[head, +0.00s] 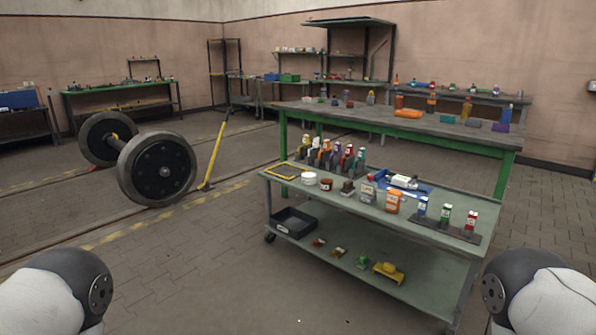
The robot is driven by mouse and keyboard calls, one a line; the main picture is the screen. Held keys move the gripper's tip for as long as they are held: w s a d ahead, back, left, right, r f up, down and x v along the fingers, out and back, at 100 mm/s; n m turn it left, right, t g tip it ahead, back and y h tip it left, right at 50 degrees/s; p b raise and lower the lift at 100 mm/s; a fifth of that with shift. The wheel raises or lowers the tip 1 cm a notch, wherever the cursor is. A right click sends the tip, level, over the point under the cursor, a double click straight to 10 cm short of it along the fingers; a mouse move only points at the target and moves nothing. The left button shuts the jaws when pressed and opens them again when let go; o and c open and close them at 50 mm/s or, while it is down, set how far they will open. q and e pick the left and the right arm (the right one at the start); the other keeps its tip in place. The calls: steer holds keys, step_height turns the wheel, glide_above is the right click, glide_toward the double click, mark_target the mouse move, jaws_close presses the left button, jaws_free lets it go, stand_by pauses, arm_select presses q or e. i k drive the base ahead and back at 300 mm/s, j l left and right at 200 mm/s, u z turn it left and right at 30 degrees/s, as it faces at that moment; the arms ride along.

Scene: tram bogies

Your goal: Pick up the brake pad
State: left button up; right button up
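I cannot pick out the brake pad with certainty. A small dark brown block (347,188) stands on the top shelf of the grey-green cart (340,207), between a dark red-brown jar (326,184) and a clear jar (367,192); it may be the pad, but it is too small to tell. Small brownish pieces (319,242) also lie on the lower shelf. Parts of my two arms show at the bottom left and bottom right corners. Neither of my grippers is in view.
The cart's top also holds several bottles (394,201), a blue tray (410,187) and a yellow-edged mat (285,171). A black bin (293,222) sits on its lower shelf. A green-legged workbench (440,130) stands behind. A wheelset (157,168) is left; floor before the cart is clear.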

mark_target(313, 151)
steer(key=i+j+u, duration=0.1)
steer(key=i, duration=0.6)
steer(key=i+j, duration=0.25)
steer(key=i, duration=0.5)
steer(key=i+j+u, duration=0.15)
steer(key=i, duration=0.55)
steer(key=i+j+z, duration=0.1)
steer(key=i+z, duration=0.3)
steer(key=i+j+z, duration=0.2)
steer(key=z, duration=0.15)
steer(key=i+j+z, duration=0.65)
steer(key=z, duration=0.15)
